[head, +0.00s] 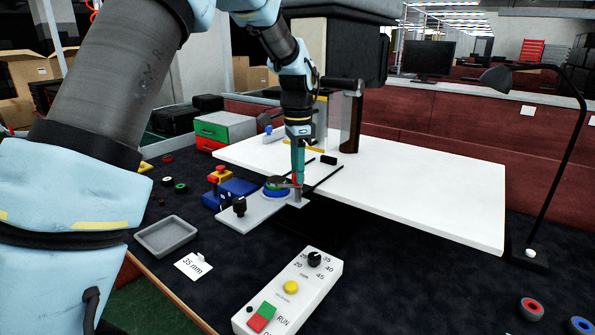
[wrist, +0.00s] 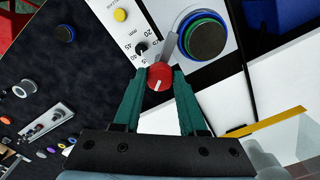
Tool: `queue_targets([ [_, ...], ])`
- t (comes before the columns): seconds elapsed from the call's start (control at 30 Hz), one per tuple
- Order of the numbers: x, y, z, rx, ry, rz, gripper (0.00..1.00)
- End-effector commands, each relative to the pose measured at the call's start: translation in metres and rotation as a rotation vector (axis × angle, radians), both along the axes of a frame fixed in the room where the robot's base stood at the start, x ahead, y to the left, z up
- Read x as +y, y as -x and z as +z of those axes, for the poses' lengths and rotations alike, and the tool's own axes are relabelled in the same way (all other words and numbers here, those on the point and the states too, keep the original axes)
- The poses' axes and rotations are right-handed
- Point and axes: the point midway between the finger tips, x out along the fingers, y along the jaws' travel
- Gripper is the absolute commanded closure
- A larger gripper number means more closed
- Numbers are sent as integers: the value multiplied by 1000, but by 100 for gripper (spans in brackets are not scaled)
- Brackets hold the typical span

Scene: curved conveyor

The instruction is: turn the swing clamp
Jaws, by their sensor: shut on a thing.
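My gripper (head: 297,181) points down at the white fixture plate (head: 236,214), its teal fingers shut on the red knob of the swing clamp (head: 300,195). In the wrist view the red knob (wrist: 160,80), with a white mark, sits between the two fingertips of my gripper (wrist: 160,73). The clamp's grey arm (wrist: 170,47) runs from the knob toward a dark round disc with blue and green rings (wrist: 207,40). The arm's tip is beside or over the disc's edge; I cannot tell which. The blue disc (head: 274,190) is partly hidden in the head view.
A white control box (head: 293,290) with a dial, yellow button and RUN buttons stands in front. A grey tray (head: 165,236) and a "35 mm" card (head: 192,266) lie left. A white table surface (head: 440,205) extends right; a black lamp (head: 555,190) stands at its right.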

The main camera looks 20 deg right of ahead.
Motion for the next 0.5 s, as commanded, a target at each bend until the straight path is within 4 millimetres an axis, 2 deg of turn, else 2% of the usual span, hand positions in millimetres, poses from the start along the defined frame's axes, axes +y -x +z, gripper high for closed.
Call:
queue_targets([
  [0.5, 0, -1, 1, 2, 0, -458, 100],
])
